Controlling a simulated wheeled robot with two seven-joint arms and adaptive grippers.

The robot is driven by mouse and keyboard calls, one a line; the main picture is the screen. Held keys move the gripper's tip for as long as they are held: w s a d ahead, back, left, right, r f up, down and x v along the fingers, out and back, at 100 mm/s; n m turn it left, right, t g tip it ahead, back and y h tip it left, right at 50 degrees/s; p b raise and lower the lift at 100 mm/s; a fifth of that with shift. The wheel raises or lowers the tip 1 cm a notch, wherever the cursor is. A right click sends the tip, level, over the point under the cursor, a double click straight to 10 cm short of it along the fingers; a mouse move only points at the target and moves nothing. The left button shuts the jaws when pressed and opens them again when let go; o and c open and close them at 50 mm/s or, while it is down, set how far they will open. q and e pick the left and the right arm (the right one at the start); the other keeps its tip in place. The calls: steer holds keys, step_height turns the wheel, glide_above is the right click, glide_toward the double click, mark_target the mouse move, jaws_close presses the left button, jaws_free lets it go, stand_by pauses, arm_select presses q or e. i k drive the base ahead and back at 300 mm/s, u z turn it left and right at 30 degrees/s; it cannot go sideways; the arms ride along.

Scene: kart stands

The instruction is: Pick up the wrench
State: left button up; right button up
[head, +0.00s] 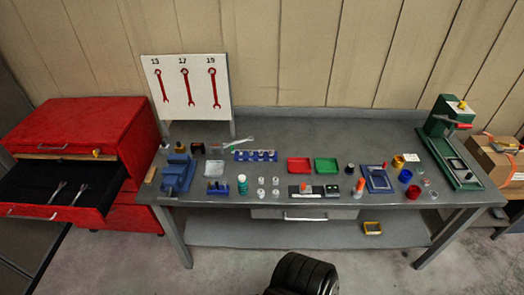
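A silver wrench (235,140) lies on the back left part of the grey workbench (290,128), in front of the white board. It lies at a slant, its right end toward the back. Two more silver wrenches, a left one (57,191) and a right one (80,194), lie apart in the open black-lined drawer (38,207) of the red cabinet. The white board (190,112) carries red wrench shapes marked 13, 17 and 19. Neither of my grippers is in view.
A blue vise (177,174), a blue socket rack (254,156), a red tray (300,165), a green tray (327,165) and small parts crowd the bench. A green press (446,140) stands at its right end. The open drawer juts out left of the bench. The bench's back strip is mostly clear.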

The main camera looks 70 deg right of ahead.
mark_target(226, 145)
steer(key=k, duration=0.25)
steer(key=z, duration=0.85)
